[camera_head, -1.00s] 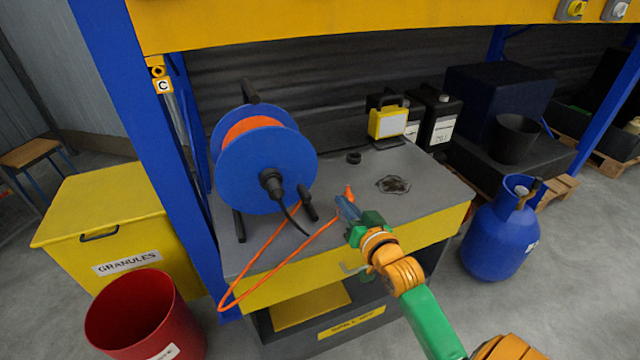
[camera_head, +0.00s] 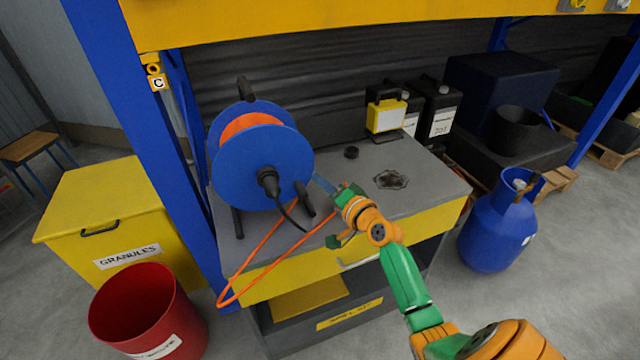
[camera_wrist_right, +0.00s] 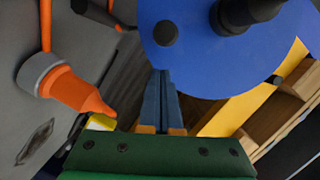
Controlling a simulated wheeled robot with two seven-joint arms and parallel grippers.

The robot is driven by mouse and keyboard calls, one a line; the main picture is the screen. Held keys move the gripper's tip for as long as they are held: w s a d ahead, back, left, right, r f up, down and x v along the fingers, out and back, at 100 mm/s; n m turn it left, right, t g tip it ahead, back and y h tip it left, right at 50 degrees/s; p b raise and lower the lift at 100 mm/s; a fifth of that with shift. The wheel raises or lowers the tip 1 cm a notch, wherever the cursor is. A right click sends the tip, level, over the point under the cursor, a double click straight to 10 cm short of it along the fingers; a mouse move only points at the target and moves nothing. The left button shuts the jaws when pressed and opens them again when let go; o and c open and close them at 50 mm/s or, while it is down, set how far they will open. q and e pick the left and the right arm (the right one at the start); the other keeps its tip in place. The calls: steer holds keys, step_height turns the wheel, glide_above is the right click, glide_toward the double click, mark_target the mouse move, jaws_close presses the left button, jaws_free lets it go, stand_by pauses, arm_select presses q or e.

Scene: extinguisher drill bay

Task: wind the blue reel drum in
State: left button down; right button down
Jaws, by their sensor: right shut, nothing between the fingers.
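The blue reel drum (camera_head: 262,166), wound with orange cable, stands upright in its black frame on the grey bench top. A black hub (camera_head: 268,182) is at its centre. In the right wrist view the drum's blue disc (camera_wrist_right: 203,70) fills the top right, with a round dark knob (camera_wrist_right: 165,33) near its edge. My right gripper (camera_head: 318,180) is shut and empty, just right of the drum's lower right edge. Its blue fingers (camera_wrist_right: 163,75) point at the disc below the knob; I cannot tell whether they touch it. My left gripper is not in view.
Orange cable (camera_head: 268,289) loops over the bench's front edge. An orange cable end (camera_wrist_right: 75,88) lies left of my fingers in the wrist view. A yellow lamp (camera_head: 386,115) and black canisters (camera_head: 440,117) stand at the back. The yellow overhead beam (camera_head: 330,22) crosses above.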

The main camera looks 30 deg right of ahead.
steer(key=shift+a+f, duration=0.35)
steer(key=shift+a, duration=0.5)
steer(key=shift+w, duration=0.1)
steer(key=shift+f, duration=0.1)
steer(key=shift+a+f+m+b, duration=0.1)
steer(key=shift+f+m+b, duration=0.2)
steer(key=shift+b, duration=0.2)
steer(key=shift+a+f+b, duration=0.1)
steer(key=shift+f+b, duration=0.1)
steer(key=shift+b, duration=0.1)
